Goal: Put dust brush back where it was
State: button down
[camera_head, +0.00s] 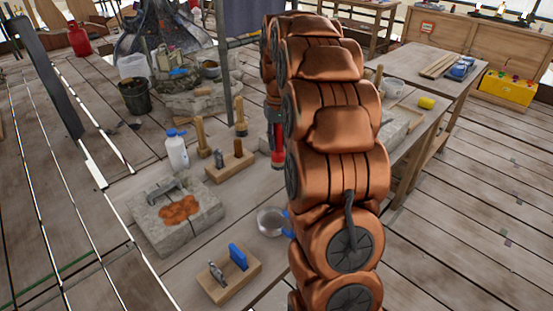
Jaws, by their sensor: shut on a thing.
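My gripper (275,128) points down beyond my copper arm, just right of a wooden tool block, and is partly hidden by the arm. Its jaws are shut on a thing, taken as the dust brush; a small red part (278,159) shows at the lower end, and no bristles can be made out. The wooden tool block (229,168) holds a small grey metal piece and a brown-topped piece. Nearer, a second wooden block (228,279) holds a blue piece (238,257) and a grey metal tool (216,274).
A white bottle with blue cap (177,152) and two wooden-handled tools (201,135) (240,115) stand behind the tool block. A stone slab (205,216) with an orange patch lies left. A bowl (269,221) sits near my arm. Another table (415,75) stands back right.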

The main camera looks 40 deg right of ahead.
aim_at(279, 151)
jog(key=shift+f+p, duration=0.7)
jog(key=shift+f, duration=2.6)
jog(key=shift+f, duration=0.1)
jog(key=c, duration=0.9)
grip_release()
jog(key=shift+o, duration=0.2)
notch_tip(279, 151, up, 12)
jog(key=shift+a+r+b, duration=0.1)
jog(key=shift+r+b, duration=0.05)
jog(key=shift+b, duration=1)
